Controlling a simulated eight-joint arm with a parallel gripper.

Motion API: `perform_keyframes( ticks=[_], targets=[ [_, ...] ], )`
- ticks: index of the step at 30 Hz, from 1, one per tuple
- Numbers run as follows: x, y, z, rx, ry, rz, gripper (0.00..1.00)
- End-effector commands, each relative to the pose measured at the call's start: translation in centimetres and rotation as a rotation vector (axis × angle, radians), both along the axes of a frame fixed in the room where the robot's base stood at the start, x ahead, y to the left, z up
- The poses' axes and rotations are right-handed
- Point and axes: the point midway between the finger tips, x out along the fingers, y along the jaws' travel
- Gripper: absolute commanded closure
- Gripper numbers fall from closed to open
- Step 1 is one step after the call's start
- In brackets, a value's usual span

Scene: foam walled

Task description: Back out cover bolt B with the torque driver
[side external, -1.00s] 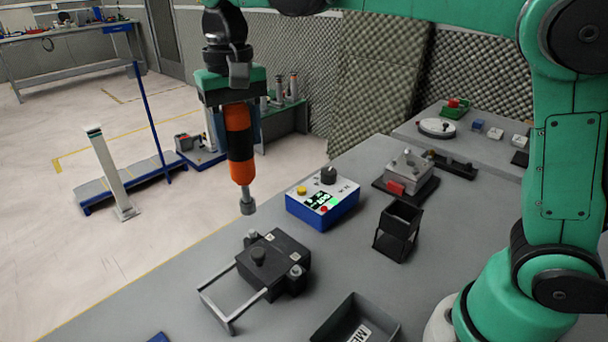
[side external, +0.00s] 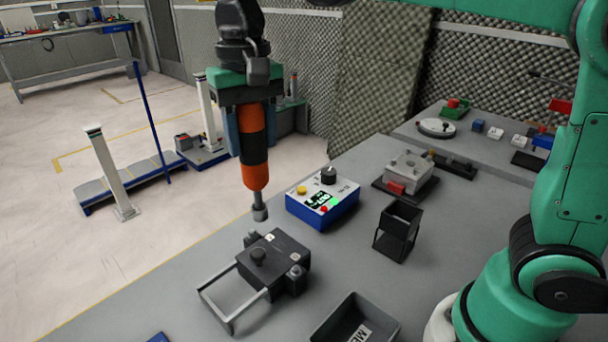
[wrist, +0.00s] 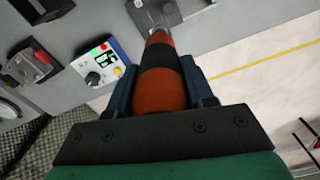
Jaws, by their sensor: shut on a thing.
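My gripper (side external: 252,122) is shut on the orange and black torque driver (side external: 254,165), which hangs upright with its grey socket (side external: 260,213) downward. The driver also fills the middle of the wrist view (wrist: 165,88). A dark box with a cover (side external: 282,250) and a grey U-shaped handle (side external: 229,325) sits on the bench. A bolt (side external: 252,238) stands at its back left and another bolt (side external: 296,271) at its right front. The socket appears above and near the back-left bolt, apart from it. I cannot read which bolt is B.
A blue and white control unit (side external: 322,205) with a lit display stands right of the driver. A black open-frame holder (side external: 398,231) and a dark labelled tray (side external: 352,300) are farther right. A metal block fixture (side external: 408,167) is behind them.

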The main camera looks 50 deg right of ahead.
Motion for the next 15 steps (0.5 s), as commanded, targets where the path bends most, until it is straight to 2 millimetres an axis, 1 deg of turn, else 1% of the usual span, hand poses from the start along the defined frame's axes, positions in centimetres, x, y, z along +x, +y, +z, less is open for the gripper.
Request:
perform_keyframes(
  ticks=[1, 3, 7, 10, 15],
  targets=[
    [-1.3, 0.0, 0.2, 0.0, 0.0, 0.002, 1.0],
    [-2.9, 0.0, 0.4, 0.0, 0.0, 0.001, 1.0],
    [-5.3, -0.1, 0.4, 0.0, 0.0, 0.0, 1.0],
    [-6.4, -0.1, 0.3, 0.0, 0.0, 0.001, 1.0],
    [-7.0, -0.2, 0.3, 0.0, 0.0, 0.0, 1.0]
  ],
)
